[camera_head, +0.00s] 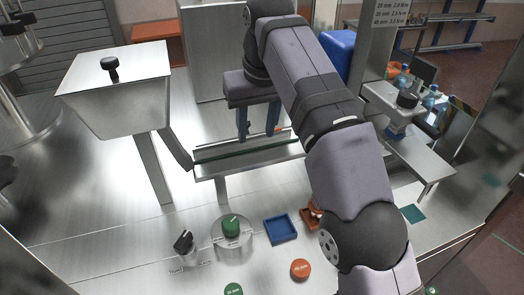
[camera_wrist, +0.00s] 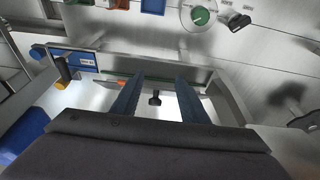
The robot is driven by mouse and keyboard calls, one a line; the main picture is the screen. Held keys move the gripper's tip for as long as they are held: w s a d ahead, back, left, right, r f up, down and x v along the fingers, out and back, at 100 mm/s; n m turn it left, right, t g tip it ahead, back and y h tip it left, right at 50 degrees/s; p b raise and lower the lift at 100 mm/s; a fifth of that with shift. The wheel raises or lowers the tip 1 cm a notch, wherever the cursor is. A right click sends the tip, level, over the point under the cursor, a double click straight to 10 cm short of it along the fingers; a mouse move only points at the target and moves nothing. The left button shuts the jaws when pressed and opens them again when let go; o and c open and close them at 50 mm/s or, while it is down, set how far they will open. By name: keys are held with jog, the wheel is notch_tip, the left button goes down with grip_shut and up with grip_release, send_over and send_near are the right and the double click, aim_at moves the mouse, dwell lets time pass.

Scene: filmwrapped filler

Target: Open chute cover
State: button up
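My gripper (camera_head: 257,136) is above the long metal chute (camera_head: 205,172) in the middle of the head view, fingers pointing down. Its two blue fingers are apart with nothing held; they also show in the wrist view (camera_wrist: 162,84). In the wrist view a small black knob (camera_wrist: 155,98) shows between the fingers, lower down on a bright surface, and appears untouched. I cannot tell whether this surface is the chute cover. The knob is not clear in the head view. A hopper with a flat metal lid (camera_head: 85,75) and black knob (camera_head: 110,66) stands at the left.
A machine with a black knob (camera_head: 407,98) stands at the right. The panel's left part is clear.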

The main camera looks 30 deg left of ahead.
jog(key=shift+s+d+b, duration=1.25)
jog(key=shift+d+b, duration=0.05)
jog(key=shift+w+a+f+t+y+b, duration=0.65)
jog(key=shift+w+a+b, duration=0.25)
jog(key=shift+w+a, duration=0.5)
jog(key=shift+w+a+f+t+y+b, duration=0.5)
jog(key=shift+w+a+t+y+b, duration=0.35)
jog(key=shift+w+a, duration=0.55)
jog(key=shift+w+a+f+t+y+b, duration=0.6)
jog(key=shift+w+a+b, duration=0.4)
jog(key=shift+w+a, duration=0.4)
